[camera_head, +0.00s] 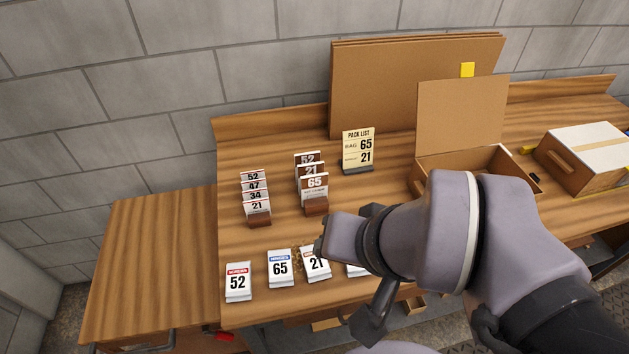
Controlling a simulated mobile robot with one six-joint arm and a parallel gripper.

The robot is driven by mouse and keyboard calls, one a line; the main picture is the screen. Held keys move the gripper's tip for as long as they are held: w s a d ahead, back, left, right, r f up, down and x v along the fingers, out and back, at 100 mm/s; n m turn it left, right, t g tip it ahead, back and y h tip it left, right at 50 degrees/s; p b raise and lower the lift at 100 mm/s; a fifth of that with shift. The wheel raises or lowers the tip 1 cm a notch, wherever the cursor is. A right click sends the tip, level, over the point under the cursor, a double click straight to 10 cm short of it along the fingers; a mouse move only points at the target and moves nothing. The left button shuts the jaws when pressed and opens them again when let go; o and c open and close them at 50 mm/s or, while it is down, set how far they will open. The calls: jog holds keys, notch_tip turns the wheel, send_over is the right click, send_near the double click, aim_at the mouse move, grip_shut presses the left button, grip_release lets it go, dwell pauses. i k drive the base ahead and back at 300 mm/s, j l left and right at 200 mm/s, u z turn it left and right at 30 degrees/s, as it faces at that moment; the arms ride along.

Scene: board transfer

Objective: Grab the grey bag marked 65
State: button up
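A pale white-grey bag marked 65 with a blue band (280,268) lies in the front row on the wooden bench (205,235). Bag 52 with a red band (238,282) lies to its left and bag 21 (316,265) to its right. A brown-and-white packet marked 65 (314,186) stands at the front of the brown-topped rack. The end of my arm, with my gripper (320,246), is just above and right of bag 21, apart from the pale bag 65. The arm hides the fingers, so their opening cannot be seen.
A pack list card (358,147) reads bag 65 and 21. A rack of white cards (256,206) stands at left. An open cardboard box (460,118) and a closed carton (590,150) are at right. Another front-row item (356,271) is partly hidden by my arm.

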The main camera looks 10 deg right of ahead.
aim_at(280, 273)
jog(key=j, duration=0.6)
jog(key=i+j, duration=0.1)
jog(key=j, duration=0.55)
jog(key=i+z, duration=0.05)
